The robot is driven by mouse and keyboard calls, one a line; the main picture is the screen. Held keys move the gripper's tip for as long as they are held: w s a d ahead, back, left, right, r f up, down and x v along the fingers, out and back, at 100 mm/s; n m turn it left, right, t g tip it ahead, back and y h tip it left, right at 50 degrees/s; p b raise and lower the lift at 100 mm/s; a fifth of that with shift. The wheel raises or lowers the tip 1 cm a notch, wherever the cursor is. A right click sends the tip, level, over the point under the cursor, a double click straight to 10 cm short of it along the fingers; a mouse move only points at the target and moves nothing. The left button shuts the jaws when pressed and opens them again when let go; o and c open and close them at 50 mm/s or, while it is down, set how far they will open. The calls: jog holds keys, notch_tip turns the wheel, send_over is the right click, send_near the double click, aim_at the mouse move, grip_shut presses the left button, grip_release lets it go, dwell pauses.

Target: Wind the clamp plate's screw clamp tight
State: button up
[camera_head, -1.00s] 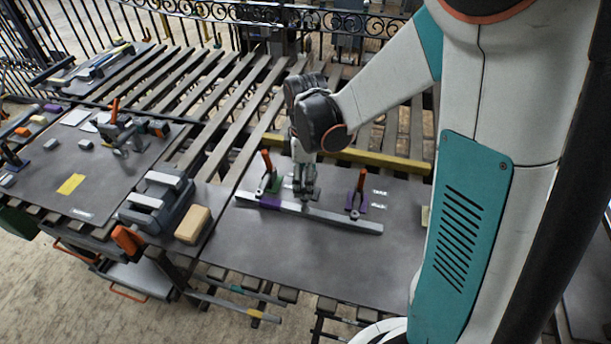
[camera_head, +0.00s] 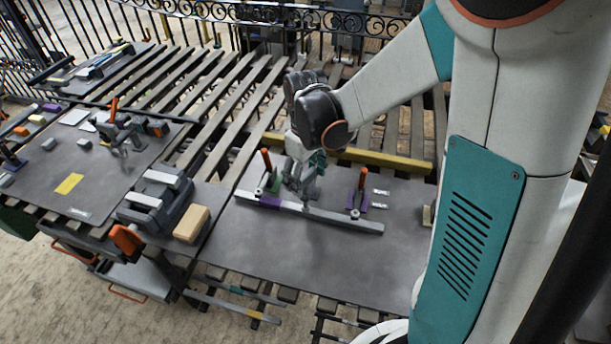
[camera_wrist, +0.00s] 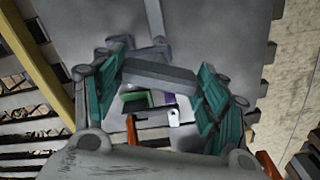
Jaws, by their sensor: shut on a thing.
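My gripper (camera_head: 302,186) points down over the dark clamp plate (camera_head: 345,259), between two clamps with red upright handles. In the wrist view its teal fingers (camera_wrist: 160,84) are shut on a grey crossbar (camera_wrist: 160,74), which looks like the screw clamp's handle. The screw and its foot are hidden under the bar and the fingers. A long light-grey bar (camera_head: 335,217) lies across the plate beside the gripper. The left red-handled clamp (camera_head: 266,160) has green and purple parts at its base. The right one (camera_head: 361,180) stands over a purple piece.
A tan block (camera_head: 191,224) and a dark grey device (camera_head: 157,199) sit left of the plate. A second dark table (camera_head: 100,176) at far left carries another clamp and small blocks. A yellow beam (camera_head: 385,159) runs behind the plate. The plate's front is clear.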

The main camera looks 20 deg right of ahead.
jog(key=m, duration=0.7)
jog(key=shift+b, duration=0.4)
jog(key=m, duration=0.6)
jog(key=shift+m, duration=0.4)
jog(key=m, duration=0.6)
jog(key=shift+w+b, duration=0.1)
jog(key=shift+b, duration=0.25)
jog(key=m, duration=0.6)
jog(key=shift+m, duration=0.4)
jog(key=o, duration=1)
jog(key=shift+o, duration=0.2)
